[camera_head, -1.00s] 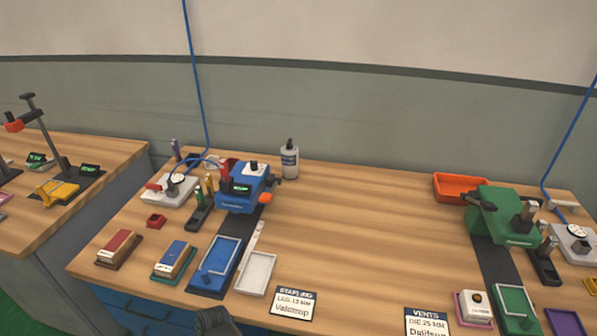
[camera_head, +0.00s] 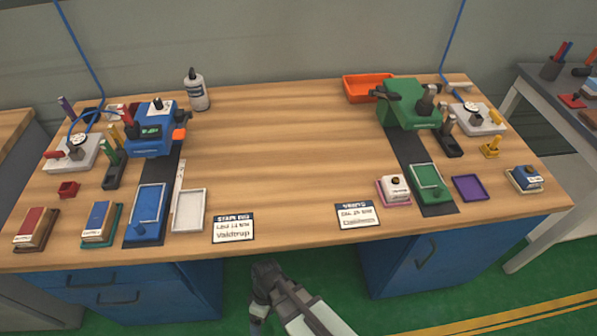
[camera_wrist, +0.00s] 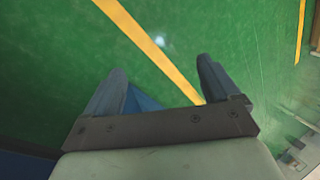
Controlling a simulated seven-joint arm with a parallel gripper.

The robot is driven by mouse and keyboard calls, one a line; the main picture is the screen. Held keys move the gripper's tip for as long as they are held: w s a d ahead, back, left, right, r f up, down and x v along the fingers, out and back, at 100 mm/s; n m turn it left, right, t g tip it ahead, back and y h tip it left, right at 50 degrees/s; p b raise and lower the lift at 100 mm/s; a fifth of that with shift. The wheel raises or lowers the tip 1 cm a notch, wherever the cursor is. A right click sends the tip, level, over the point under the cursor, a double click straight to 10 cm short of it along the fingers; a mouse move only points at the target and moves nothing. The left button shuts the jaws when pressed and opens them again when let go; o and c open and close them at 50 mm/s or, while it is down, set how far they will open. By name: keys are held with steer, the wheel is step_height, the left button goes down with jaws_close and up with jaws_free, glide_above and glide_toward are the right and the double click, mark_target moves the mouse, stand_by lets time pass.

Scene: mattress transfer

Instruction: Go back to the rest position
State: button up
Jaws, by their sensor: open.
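My gripper (camera_wrist: 160,90) shows in the wrist view with its two dark fingers spread apart and nothing between them. It points at the green floor (camera_wrist: 240,45) with its yellow line. In the head view my arm's dark end (camera_head: 262,285) is low in the middle, in front of the wooden table (camera_head: 285,165) and below its front edge. The fingers cannot be made out clearly there. It is apart from everything on the table.
A blue machine (camera_head: 150,130) stands at the left and a green machine (camera_head: 408,105) at the right. Two label cards, one at left (camera_head: 233,228) and one at right (camera_head: 358,214), lie near the front edge. The table's middle is clear. Blue drawers (camera_head: 130,290) and a blue cabinet (camera_head: 420,255) flank my arm.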

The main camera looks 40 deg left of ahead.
steer(key=w+d+f+m, duration=0.3)
steer(key=w+d+m, duration=0.2)
steer(key=w+d, duration=0.4)
steer(key=w+d+f+m, duration=0.3)
steer(key=w+d+m, duration=0.3)
steer(key=d, duration=0.5)
steer(key=s+d+f+m+g+y, duration=0.1)
steer(key=d+m, duration=0.4)
steer(key=d, duration=0.6)
steer(key=s+d+f+m+g, duration=0.1)
steer(key=d+m, duration=0.4)
steer(key=d, duration=0.7)
steer(key=shift+d+f+y, duration=0.2)
steer(key=shift+f+y, duration=0.2)
steer(key=shift+f, duration=0.4)
